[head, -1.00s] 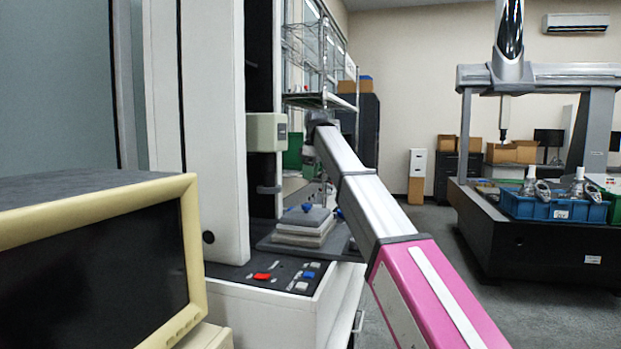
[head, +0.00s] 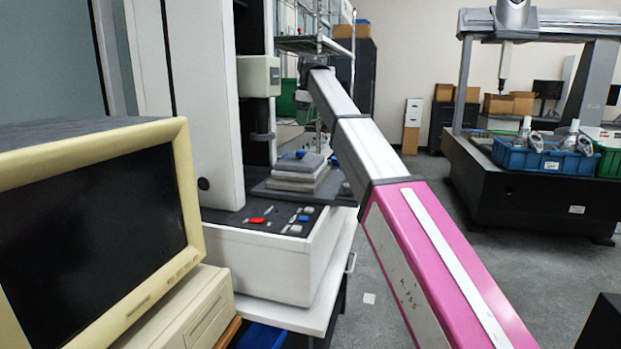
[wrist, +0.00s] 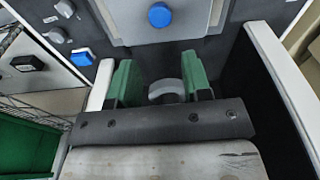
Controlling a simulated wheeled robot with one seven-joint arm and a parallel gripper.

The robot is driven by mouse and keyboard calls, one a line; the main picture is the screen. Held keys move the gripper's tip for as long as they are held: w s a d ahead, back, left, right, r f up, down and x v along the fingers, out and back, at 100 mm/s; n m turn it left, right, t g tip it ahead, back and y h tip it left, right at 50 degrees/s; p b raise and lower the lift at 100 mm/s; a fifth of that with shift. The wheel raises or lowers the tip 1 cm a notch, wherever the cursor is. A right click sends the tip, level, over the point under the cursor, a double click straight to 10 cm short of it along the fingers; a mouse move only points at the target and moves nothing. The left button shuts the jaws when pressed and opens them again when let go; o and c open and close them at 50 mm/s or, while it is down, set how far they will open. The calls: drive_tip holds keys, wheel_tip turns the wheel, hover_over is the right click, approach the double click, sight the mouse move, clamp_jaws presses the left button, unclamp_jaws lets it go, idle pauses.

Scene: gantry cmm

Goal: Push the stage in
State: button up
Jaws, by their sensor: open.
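The stage (head: 297,183) is a stack of flat grey plates on the machine's dark bed, with a blue knob (head: 301,154) on top. In the wrist view, a grey plate of the stage (wrist: 205,22) lies at the top edge, with a round blue knob (wrist: 160,15) on it. My gripper (wrist: 160,80) has two green fingers, set apart and open, pointing towards the plate. A pale grey curved piece (wrist: 165,88) shows between the fingers; I cannot tell whether they touch it. In the head view the fingertips cannot be made out.
A control panel (head: 275,220) with red and blue buttons is at the front of the machine. A cream monitor (head: 100,215) stands close at left. The machine's white column (head: 208,95) rises behind.

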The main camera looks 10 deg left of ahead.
drive_tip(key=shift+d+f, duration=0.3)
drive_tip(key=c, duration=0.5)
drive_tip(key=s+d+f+m+y, duration=0.1)
drive_tip(key=d+f+m, duration=0.1)
drive_tip(key=d+m, duration=0.1)
drive_tip(key=d+f+m+y, duration=0.1)
drive_tip(key=d+f+m, duration=0.2)
drive_tip(key=s+d+f+m+y, duration=0.1)
drive_tip(key=d+f+m+y, duration=0.1)
drive_tip(key=d+f+m, duration=0.1)
drive_tip(key=shift+s, duration=0.35)
clamp_jaws()
drive_tip(key=m+y, duration=0.3)
drive_tip(key=m, duration=0.5)
approach(321, 184)
drive_tip(key=shift+s+d+r, duration=0.3)
drive_tip(key=shift+d+r, duration=0.25)
drive_tip(key=shift+r, duration=0.05)
drive_tip(key=shift+s+d+r, duration=0.3)
drive_tip(key=shift+d+r, duration=0.2)
drive_tip(key=shift+r, duration=0.1)
drive_tip(key=shift+s+d+f+m+t+y, duration=0.15)
drive_tip(key=shift+d+m+t+y, duration=0.15)
drive_tip(key=shift+d+m+y, duration=0.3)
drive_tip(key=x, duration=1)
drive_tip(key=shift+f, duration=0.1)
